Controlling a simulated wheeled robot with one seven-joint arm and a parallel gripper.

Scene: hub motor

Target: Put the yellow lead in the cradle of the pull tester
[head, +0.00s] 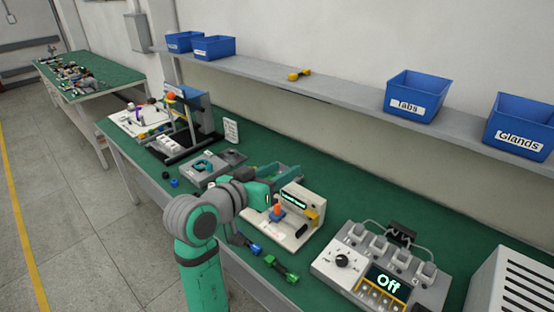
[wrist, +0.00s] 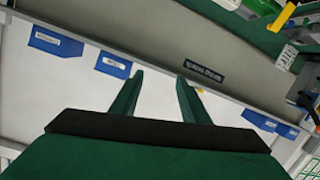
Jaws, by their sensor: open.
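A yellow lead (head: 299,74) lies on the grey wall shelf, between the blue bins. In the wrist view a small yellow bit (wrist: 199,90) shows beside the right finger, seemingly the same lead, mostly hidden. The pull tester (head: 290,222) looks to be the pale unit with a lit display, an orange part and a yellow block, on the green bench. Its cradle is too small to make out surely. My gripper (head: 286,174) is over the bench behind the tester, below the shelf. In the wrist view my gripper (wrist: 160,76) is open, with nothing between its fingers.
Blue bins (head: 417,96) stand at both ends of the shelf (head: 345,89). A green lead (head: 281,269) and a blue lead (head: 249,246) lie at the bench's front edge. A grey unit reading "Off" (head: 380,268) stands at right. Other fixtures crowd the bench's left end.

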